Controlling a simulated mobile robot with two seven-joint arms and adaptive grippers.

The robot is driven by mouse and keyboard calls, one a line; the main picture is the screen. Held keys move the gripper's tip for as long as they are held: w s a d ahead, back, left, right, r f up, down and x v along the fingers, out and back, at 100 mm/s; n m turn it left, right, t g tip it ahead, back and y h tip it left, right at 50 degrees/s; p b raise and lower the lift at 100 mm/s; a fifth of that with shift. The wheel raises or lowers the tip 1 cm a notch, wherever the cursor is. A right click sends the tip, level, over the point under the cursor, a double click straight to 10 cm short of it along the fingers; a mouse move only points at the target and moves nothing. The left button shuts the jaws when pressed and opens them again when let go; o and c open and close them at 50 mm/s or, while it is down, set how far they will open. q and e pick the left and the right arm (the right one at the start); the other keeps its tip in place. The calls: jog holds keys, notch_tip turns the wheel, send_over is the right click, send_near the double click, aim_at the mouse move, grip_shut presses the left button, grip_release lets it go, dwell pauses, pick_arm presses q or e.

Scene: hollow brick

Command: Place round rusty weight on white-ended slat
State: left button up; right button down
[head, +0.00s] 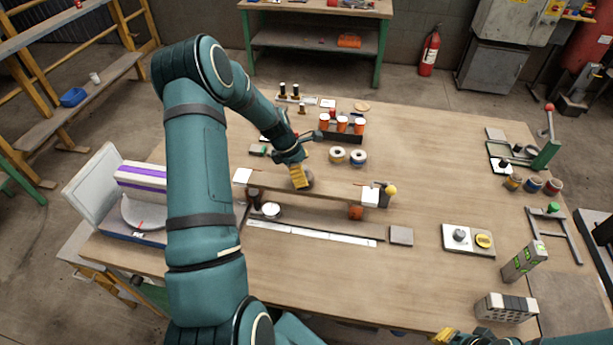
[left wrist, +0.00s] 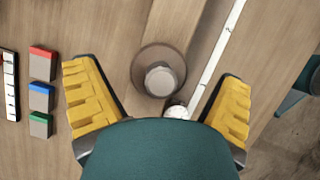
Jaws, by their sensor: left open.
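The round rusty weight (left wrist: 146,62) is a brown disc with a paler round knob. In the left wrist view it lies between my spread fingers and appears to rest on the slat, with a gap on both sides. In the head view only part of the weight (head: 309,182) shows beside my yellow finger. The white-ended slat (head: 335,189) is raised above the table, with a white patch at each end. My left gripper (head: 300,181) is open above its middle. My right gripper (head: 445,336) barely shows at the bottom edge; its opening is unclear.
A long strip with white plates (head: 310,236) lies in front of the slat. A white round piece (head: 271,210) sits between them. Orange-topped cylinders in a dark rack (head: 342,136) and two tape-like rolls (head: 358,157) stand behind.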

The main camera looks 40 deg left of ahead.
pick_arm(q)
jog(key=v, duration=0.9)
jog(key=s+d+f+m, duration=0.2)
jog(key=d+f+m, duration=0.2)
jog(key=d, duration=0.5)
jog(key=s+d+f+m, duration=0.2)
jog(key=d+f+m, duration=0.3)
jog(key=d+m, duration=0.2)
jog(key=s+d+f+m, duration=0.2)
jog(key=d+f+m, duration=0.2)
jog(key=d, duration=0.8)
jog(key=shift+s+f+m+g, duration=0.2)
jog(key=shift+f+m+g, duration=0.2)
jog(key=shift+m, duration=0.6)
jog(key=s+d+m, duration=0.4)
jog(key=d, duration=0.1)
jog(key=s+d+m, duration=0.3)
jog(key=shift+f, duration=0.35)
jog(key=shift+w+a, duration=0.1)
